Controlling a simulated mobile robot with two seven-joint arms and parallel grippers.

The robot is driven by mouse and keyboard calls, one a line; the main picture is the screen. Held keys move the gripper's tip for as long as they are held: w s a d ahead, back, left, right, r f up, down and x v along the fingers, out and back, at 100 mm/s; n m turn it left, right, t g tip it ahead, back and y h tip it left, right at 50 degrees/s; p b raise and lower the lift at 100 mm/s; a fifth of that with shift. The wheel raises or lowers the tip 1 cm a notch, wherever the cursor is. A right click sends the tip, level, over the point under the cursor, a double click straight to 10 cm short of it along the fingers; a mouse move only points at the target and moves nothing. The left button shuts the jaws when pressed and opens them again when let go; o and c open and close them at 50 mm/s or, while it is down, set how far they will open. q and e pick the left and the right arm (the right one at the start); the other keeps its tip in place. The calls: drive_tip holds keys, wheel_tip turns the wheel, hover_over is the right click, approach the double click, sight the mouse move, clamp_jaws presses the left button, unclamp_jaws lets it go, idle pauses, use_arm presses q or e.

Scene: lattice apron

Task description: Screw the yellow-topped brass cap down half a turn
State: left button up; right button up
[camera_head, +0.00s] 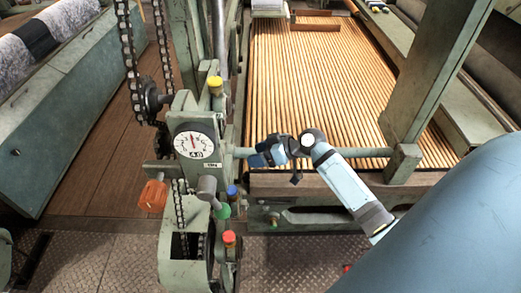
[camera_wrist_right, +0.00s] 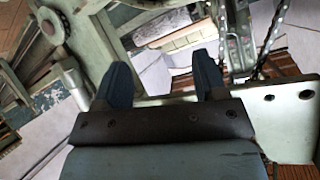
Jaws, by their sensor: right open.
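The yellow-topped brass cap (camera_head: 215,86) stands upright on top of the green machine head, just above and right of the dial gauge (camera_head: 195,142). My right gripper (camera_head: 262,153) is to the right of the gauge and lower in the picture than the cap, clearly apart from it. Its two dark blue fingers also show in the right wrist view (camera_wrist_right: 163,78), spread with nothing held between them. I cannot make out the yellow-topped cap in the right wrist view. My left gripper is in neither view.
A blue-topped cap (camera_head: 232,191), a green one (camera_head: 223,211) and a red one (camera_head: 229,238) sit lower on the machine. An orange knob (camera_head: 153,195) sticks out left. Chains (camera_head: 130,60) hang beside the head. A horizontal bar (camera_head: 350,152) runs behind my right gripper, before the slatted bed (camera_head: 310,80).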

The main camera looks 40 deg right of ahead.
drive_tip(key=s+a+f+m+h, duration=0.1)
drive_tip(key=s+a+f+h, duration=0.2)
drive_tip(key=s+f, duration=0.3)
wheel_tip(320, 180, down, 2)
drive_tip(key=shift+s+a+m, duration=0.15)
drive_tip(key=shift+a+m, duration=0.25)
drive_tip(key=shift+a, duration=0.2)
